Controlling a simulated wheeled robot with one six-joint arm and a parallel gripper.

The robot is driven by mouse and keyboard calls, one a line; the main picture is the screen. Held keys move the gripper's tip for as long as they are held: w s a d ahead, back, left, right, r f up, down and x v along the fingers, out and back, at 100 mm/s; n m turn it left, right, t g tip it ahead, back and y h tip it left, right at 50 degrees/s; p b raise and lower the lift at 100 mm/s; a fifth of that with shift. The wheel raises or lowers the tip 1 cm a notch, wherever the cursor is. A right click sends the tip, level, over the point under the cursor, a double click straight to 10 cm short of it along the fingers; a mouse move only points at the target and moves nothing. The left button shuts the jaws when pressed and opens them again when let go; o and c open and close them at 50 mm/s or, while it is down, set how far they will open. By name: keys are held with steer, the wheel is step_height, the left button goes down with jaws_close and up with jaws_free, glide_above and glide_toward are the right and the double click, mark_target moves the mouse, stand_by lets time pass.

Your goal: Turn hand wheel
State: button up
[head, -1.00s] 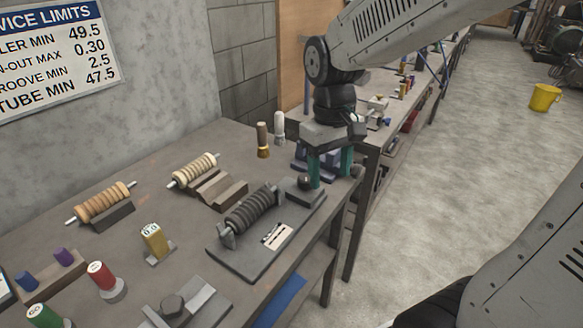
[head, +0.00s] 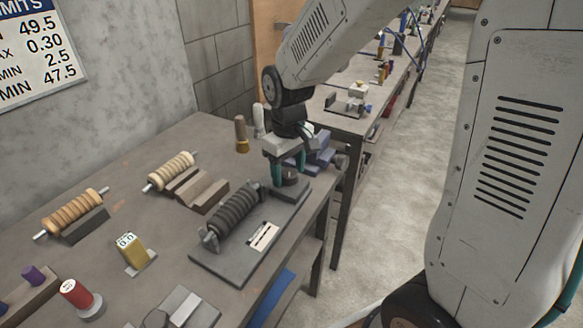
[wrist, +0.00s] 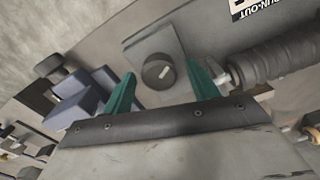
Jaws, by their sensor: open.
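The hand wheel (wrist: 158,71) is a dark round knob with a pale mark on its top. It sits on a grey block (wrist: 152,42) at the end of a base plate (head: 238,268). In the head view the wheel (head: 290,179) is partly hidden by my gripper (head: 289,174). A dark ribbed roller (head: 235,213) lies along the same plate, beside the wheel. In the wrist view my gripper (wrist: 163,76) is open, with one teal finger on each side of the wheel. I cannot tell whether either finger touches it.
Wooden ribbed rollers (head: 72,214) rest on cradles at the left. A yellow gauge block (head: 130,250) and a red spool (head: 76,293) stand nearer. Blue-grey blocks (wrist: 83,98) sit close behind the wheel. The bench's right edge is near, with open floor (head: 400,220) beyond.

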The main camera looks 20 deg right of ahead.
steer(key=c, duration=1)
steer(key=shift+d, duration=0.15)
steer(key=shift+m, duration=0.3)
steer(key=m, duration=0.3)
steer(key=shift+m, duration=2)
